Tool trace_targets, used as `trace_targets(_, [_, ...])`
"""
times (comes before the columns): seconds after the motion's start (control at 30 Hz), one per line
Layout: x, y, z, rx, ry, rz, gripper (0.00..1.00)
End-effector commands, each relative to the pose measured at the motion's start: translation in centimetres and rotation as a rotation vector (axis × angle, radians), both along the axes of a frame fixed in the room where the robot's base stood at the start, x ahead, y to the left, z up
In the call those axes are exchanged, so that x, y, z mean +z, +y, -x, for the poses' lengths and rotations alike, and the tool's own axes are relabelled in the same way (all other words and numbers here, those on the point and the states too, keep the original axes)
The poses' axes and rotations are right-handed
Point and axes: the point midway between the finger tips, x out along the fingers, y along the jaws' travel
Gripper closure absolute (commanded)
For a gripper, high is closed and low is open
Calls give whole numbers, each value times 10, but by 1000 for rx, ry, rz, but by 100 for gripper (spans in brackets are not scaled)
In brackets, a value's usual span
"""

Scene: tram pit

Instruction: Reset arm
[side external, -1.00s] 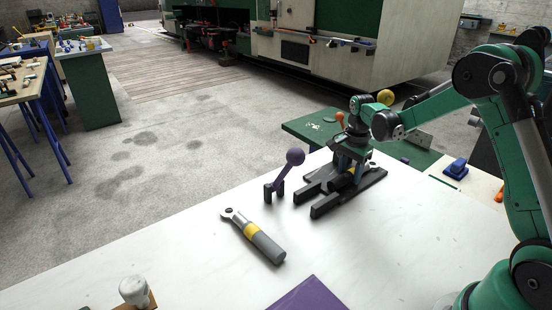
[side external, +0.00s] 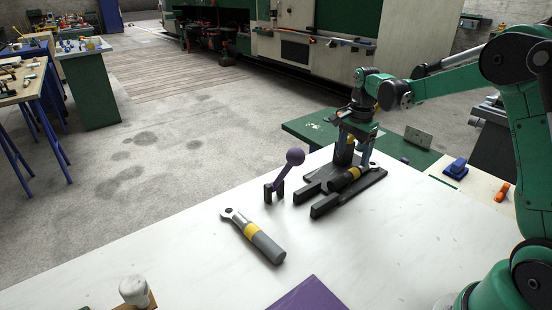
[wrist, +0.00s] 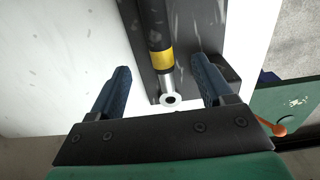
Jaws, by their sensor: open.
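My gripper (side external: 354,156) is open above the far end of a black cradle (side external: 325,206) on the white table. In the wrist view, the fingers of my gripper (wrist: 162,80) stand wide apart. A tool with a dark handle, a yellow band and a ring end (wrist: 161,62) shows between them, with gaps on both sides. The same tool (side external: 338,184) lies in the cradle in the side view. The fingers do not appear to hold it.
A grey wrench-like tool (side external: 262,240) with a yellow band lies on the white table (side external: 190,270). A purple ball-topped lever (side external: 294,158) stands left of the cradle. A purple plate (side external: 308,295) is at the front. A green bench (side external: 303,128) lies behind.

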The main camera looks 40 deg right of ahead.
Motion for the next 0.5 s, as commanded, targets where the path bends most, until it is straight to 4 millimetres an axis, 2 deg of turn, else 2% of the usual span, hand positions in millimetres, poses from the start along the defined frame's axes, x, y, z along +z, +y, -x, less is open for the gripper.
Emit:
trace_targets(0.27, [3,3,0,25,-9,4,27])
trace_targets(0.37, [15,15,3,113,-40,19,27])
trace_targets(0.5, [42,46,14,365,-127,69,27])
